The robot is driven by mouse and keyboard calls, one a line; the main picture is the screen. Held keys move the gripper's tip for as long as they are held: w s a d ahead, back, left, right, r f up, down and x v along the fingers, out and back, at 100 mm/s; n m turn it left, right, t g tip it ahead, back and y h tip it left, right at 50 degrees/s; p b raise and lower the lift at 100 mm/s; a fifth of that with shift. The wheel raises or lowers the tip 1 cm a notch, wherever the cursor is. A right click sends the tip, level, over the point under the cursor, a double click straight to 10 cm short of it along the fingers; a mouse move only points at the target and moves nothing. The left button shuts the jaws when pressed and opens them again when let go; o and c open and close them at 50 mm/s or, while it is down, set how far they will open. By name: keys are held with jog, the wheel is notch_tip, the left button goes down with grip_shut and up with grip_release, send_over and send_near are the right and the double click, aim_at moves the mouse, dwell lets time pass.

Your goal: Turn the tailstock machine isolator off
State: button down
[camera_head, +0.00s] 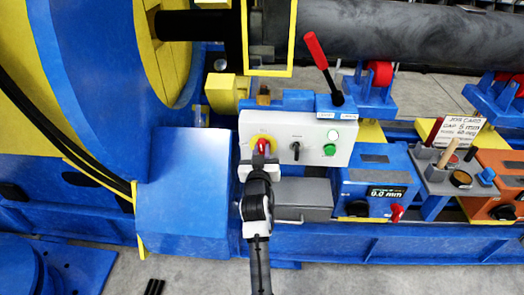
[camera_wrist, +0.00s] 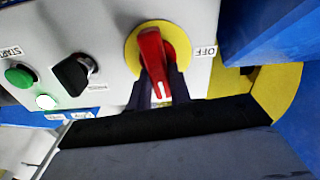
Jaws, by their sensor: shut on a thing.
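The isolator is a red rotary handle (camera_head: 262,147) on a yellow disc at the left of a light grey control panel (camera_head: 312,128). In the wrist view, which looks upside down, the red handle (camera_wrist: 153,58) points downward with a white mark at its tip. The word OFF stands to the right of the yellow disc (camera_wrist: 132,52) there, and the handle does not point at it. My gripper (camera_wrist: 160,88) is shut on the red handle, with a dark finger on each side. In the head view my gripper (camera_head: 262,162) reaches the panel from below.
A black selector knob (camera_head: 295,149) and a green button (camera_head: 330,149) are right of the isolator; a lit lamp (camera_wrist: 46,101) is by the button. A red-handled lever (camera_head: 318,55) rises above the panel. A blue housing (camera_head: 185,190) stands close on the left.

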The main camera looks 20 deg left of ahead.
jog(key=n+p, duration=0.1)
jog(key=n, duration=0.3)
jog(key=shift+a+p, duration=0.2)
jog(key=shift+p, duration=0.2)
jog(key=shift+s+a+f+n+p, duration=0.1)
jog(key=shift+f+n+p, duration=0.1)
jog(key=shift+n+p, duration=1.4)
jog(key=shift+a+f+n+p, duration=0.15)
jog(key=shift+n+p, duration=0.4)
jog(key=shift+n, duration=2.05)
jog(key=shift+s+a+f+n+p, duration=0.1)
jog(key=shift+f+n+p, duration=0.1)
jog(key=shift+n+p, duration=1.4)
jog(key=shift+f+n+b, duration=0.1)
jog(key=shift+n+b, duration=0.3)
jog(key=shift+n, duration=0.3)
jog(key=c, duration=1.3)
grip_release()
